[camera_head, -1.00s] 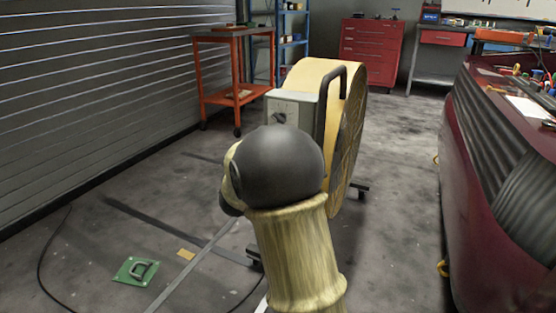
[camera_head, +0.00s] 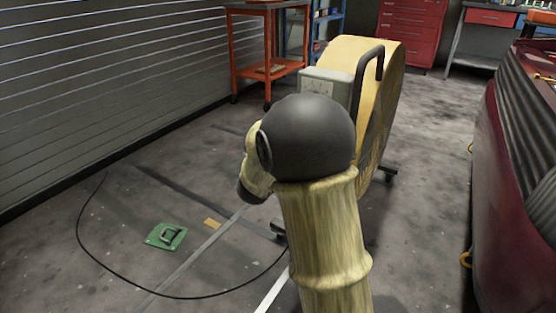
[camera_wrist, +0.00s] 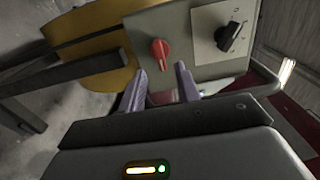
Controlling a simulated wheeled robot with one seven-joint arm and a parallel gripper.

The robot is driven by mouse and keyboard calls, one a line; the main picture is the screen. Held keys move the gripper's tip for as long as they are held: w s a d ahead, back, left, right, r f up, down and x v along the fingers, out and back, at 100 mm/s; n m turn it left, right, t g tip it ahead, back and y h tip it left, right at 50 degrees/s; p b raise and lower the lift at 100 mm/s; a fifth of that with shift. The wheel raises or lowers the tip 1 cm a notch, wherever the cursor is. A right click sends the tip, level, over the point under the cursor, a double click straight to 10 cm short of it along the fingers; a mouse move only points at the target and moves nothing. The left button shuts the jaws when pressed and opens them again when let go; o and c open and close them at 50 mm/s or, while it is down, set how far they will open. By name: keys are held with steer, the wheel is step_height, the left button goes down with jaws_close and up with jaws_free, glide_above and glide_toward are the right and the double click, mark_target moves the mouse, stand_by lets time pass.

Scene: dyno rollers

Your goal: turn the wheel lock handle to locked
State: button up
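A red knob (camera_wrist: 160,52) with a pale pointer line sits on the front of a grey control box (camera_wrist: 203,68) in the wrist view. A black dial (camera_wrist: 229,37) is on the same box, to its right. My gripper (camera_wrist: 161,69) is open, its two fingers apart, with the red knob just beyond and between the fingertips; I cannot tell whether they touch it. In the head view the grey box (camera_head: 326,86) is on a big yellow drum-shaped fan (camera_head: 390,100). My arm hides the gripper and the box's lower part there. No part is clearly marked as a wheel lock handle.
A dark red car (camera_head: 520,190) stands at right. An orange cart (camera_head: 264,55) and a red cabinet (camera_head: 408,35) are behind. Floor between fan and car is clear.

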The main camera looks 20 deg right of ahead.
steer(key=p+v, duration=0.3)
steer(key=v, duration=1)
steer(key=shift+p, duration=0.35)
